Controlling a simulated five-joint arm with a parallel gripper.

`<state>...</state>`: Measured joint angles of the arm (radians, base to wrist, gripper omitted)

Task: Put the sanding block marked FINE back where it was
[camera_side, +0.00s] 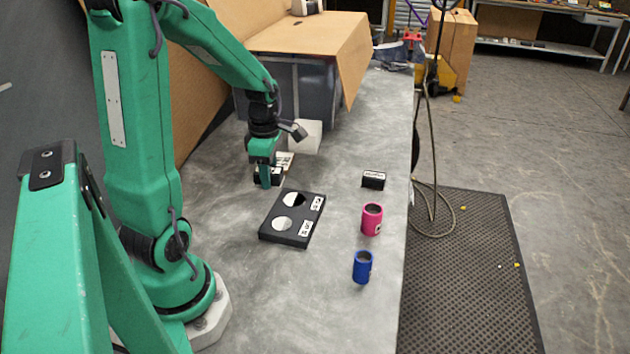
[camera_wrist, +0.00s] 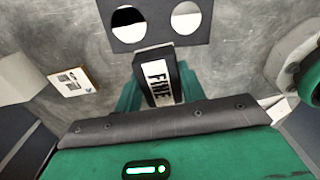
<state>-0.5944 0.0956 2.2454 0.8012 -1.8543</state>
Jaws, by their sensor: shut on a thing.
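My gripper (camera_side: 268,177) is shut on the FINE sanding block (camera_wrist: 158,78), a dark block with a white label reading FINE. In the wrist view it sits between the green fingers. In the side view the fingers partly hide it, and I cannot tell if it touches the bench. A white card (camera_side: 285,160) with dark markings lies just behind the gripper; it also shows at the left in the wrist view (camera_wrist: 74,84). Another dark block (camera_side: 373,180) with a white label stands to the right; its lettering is too small to read.
A black holder (camera_side: 265,236) with two round openings and white labels lies in front of my gripper. A pink can (camera_side: 371,219) and a blue can (camera_side: 362,267) stand to its right. A white box (camera_side: 306,137) is behind. The front of the grey bench (camera_side: 300,300) is clear.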

